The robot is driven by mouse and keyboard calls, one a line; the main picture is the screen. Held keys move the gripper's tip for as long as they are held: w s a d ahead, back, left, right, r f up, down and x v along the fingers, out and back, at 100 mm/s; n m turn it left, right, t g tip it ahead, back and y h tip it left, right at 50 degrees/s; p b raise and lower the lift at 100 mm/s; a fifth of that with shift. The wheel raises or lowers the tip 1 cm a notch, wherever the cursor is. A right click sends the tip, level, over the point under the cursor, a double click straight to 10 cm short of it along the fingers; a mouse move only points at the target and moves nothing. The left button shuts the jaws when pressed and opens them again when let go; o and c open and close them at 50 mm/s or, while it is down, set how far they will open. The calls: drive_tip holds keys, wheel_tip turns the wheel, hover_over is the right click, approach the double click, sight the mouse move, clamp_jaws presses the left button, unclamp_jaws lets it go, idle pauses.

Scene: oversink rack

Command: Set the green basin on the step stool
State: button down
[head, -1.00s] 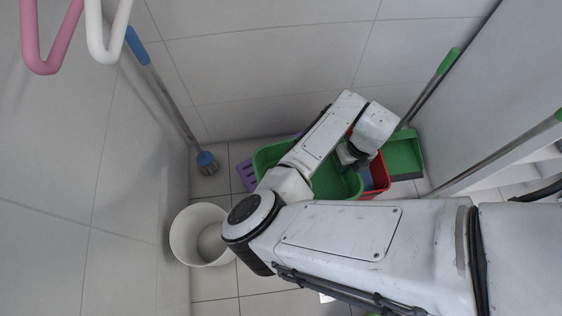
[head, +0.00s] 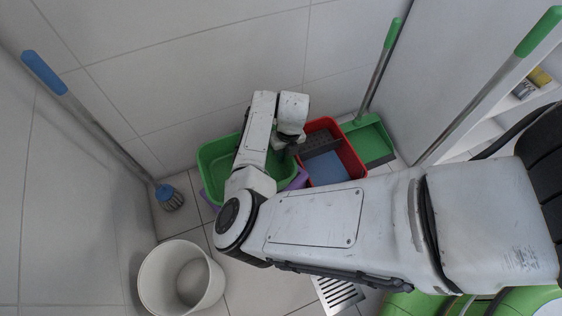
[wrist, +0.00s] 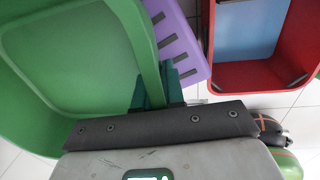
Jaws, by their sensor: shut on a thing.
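The green basin (head: 217,160) is at the back of the floor area, partly hidden behind my arm in the head view. My gripper (head: 286,147) is at its right side. In the wrist view my gripper (wrist: 156,88) is shut on the basin's rim, and the basin (wrist: 60,70) fills the left. The purple slotted step stool (wrist: 178,42) shows beside and below the rim. In the head view only edges of the stool (head: 298,180) show around the basin, which overlaps most of it. I cannot tell whether the basin touches the stool.
A red bin (head: 352,160) with a blue thing inside stands right of the basin. A green dustpan (head: 371,141) is beyond it. A white bucket (head: 150,290) stands front left, and a blue-handled brush (head: 168,197) leans at the left wall. A floor drain (head: 338,293) is in front.

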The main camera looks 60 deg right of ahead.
drive_tip(key=shift+w+d+f+b, duration=0.1)
drive_tip(key=shift+w+f+b, duration=0.25)
drive_tip(key=shift+f, duration=0.15)
drive_tip(key=shift+w+f+b, duration=0.15)
drive_tip(key=shift+f+b, duration=0.55)
drive_tip(key=shift+f, duration=1.05)
drive_tip(key=c, duration=1.2)
unclamp_jaws()
drive_tip(key=shift+c, duration=0.2)
drive_tip(key=shift+r, duration=0.1)
